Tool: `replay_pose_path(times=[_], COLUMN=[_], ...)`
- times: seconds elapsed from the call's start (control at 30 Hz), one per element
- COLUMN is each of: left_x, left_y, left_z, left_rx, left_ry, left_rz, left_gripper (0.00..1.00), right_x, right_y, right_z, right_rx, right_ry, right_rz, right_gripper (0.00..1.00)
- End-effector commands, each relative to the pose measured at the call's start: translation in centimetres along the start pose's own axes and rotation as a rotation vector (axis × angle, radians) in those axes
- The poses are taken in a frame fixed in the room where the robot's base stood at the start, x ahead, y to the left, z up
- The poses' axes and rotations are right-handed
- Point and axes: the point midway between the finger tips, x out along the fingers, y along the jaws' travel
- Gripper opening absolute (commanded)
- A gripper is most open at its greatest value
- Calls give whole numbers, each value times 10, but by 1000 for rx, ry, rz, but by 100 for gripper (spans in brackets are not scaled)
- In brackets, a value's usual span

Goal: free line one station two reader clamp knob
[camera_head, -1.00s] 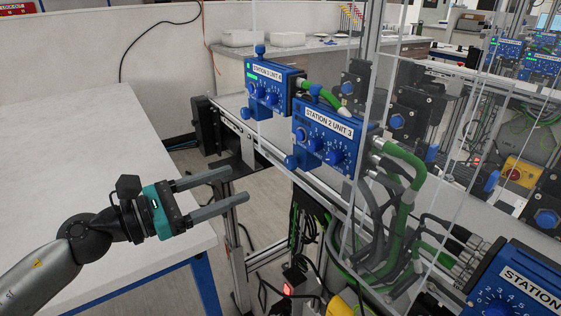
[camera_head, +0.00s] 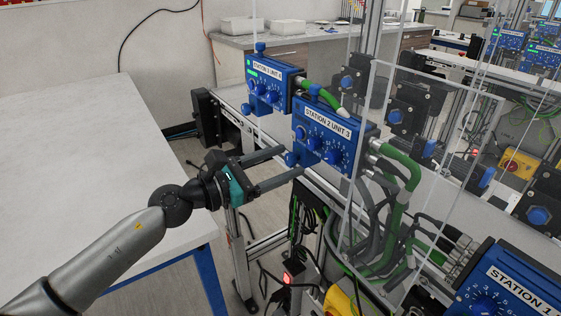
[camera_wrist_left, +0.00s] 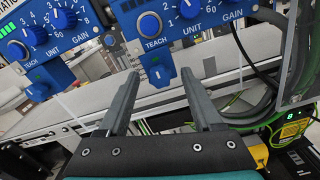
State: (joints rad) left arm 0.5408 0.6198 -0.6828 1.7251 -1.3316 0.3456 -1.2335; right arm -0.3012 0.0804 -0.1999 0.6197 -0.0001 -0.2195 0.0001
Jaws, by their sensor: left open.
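The blue reader (camera_head: 330,138) labelled STATION 2 UNIT 3 is mounted on the conveyor's side rail. A blue clamp knob (camera_head: 291,159) sticks out at its lower left. My right gripper is not in view.
A second blue reader (camera_head: 267,84) stands just left along the rail, its label hard to read. Green cables (camera_head: 400,180) and a clear panel lie to the right. A white table (camera_head: 90,180) fills the left. Another blue unit (camera_head: 505,280) is at lower right.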

Motion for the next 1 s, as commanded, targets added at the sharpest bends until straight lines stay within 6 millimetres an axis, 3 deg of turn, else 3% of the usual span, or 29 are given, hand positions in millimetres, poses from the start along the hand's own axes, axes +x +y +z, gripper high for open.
replay_pose_path(times=[0.1,0.67,1.0], left_x=[0,-1,-1], left_y=[0,0,0], left_z=[0,0,0], left_rx=[0,0,-5], left_ry=[0,1,1], left_rz=[0,0,0], left_gripper=[65,2,0], right_x=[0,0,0], right_y=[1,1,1], right_z=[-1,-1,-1], right_rx=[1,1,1], right_ry=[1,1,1], right_rz=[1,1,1], right_gripper=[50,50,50])
